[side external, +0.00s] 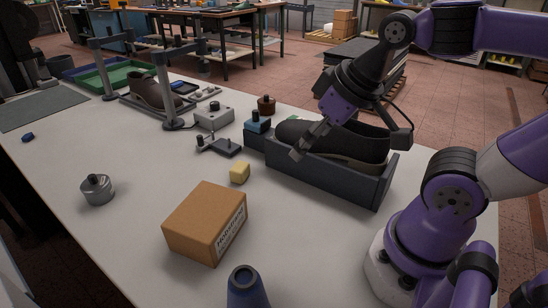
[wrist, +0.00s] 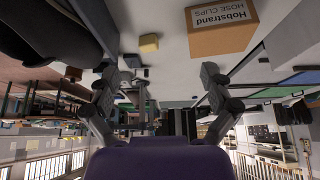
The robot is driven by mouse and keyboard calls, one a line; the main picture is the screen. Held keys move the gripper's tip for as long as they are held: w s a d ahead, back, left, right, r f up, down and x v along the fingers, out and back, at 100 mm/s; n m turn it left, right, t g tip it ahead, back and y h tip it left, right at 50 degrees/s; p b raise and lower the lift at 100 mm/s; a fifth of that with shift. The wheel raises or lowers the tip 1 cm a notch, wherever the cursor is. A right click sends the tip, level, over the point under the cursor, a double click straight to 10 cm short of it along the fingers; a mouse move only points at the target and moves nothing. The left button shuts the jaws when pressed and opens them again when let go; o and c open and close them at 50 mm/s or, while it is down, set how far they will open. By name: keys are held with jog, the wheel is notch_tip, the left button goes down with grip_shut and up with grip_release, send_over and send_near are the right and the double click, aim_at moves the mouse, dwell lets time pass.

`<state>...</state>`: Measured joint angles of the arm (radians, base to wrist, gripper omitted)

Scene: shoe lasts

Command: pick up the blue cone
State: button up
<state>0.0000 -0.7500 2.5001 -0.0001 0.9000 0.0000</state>
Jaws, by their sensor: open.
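The blue cone (side external: 247,290) stands on the white table at the front, cut off by the bottom edge of the side view. Its top has a dark round opening. I cannot see it in the wrist view. My gripper (side external: 303,146) is above the dark tray with the shoe, well behind the cone and to its right. In the wrist view my gripper (wrist: 160,76) has its two fingers wide apart, with nothing between them.
A grey tray (side external: 372,190) holds a dark shoe (side external: 335,142). A metal weight (side external: 97,189) is at left. The table's front left is clear.

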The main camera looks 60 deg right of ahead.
jog(key=n+g+y, duration=0.2)
jog(key=n, duration=0.4)
send_over(253, 265)
jog(key=s, duration=0.2)
notch_tip(253, 265, down, 2)
jog(key=shift+n, duration=0.3)
jog(key=x, duration=0.4)
jog(key=shift+a+f, duration=0.15)
jog(key=shift+f, duration=0.15)
jog(key=shift+y, duration=0.3)
jog(key=shift+x, duration=2.85)
jog(key=shift+s, duration=0.2)
jog(key=c, duration=1.4)
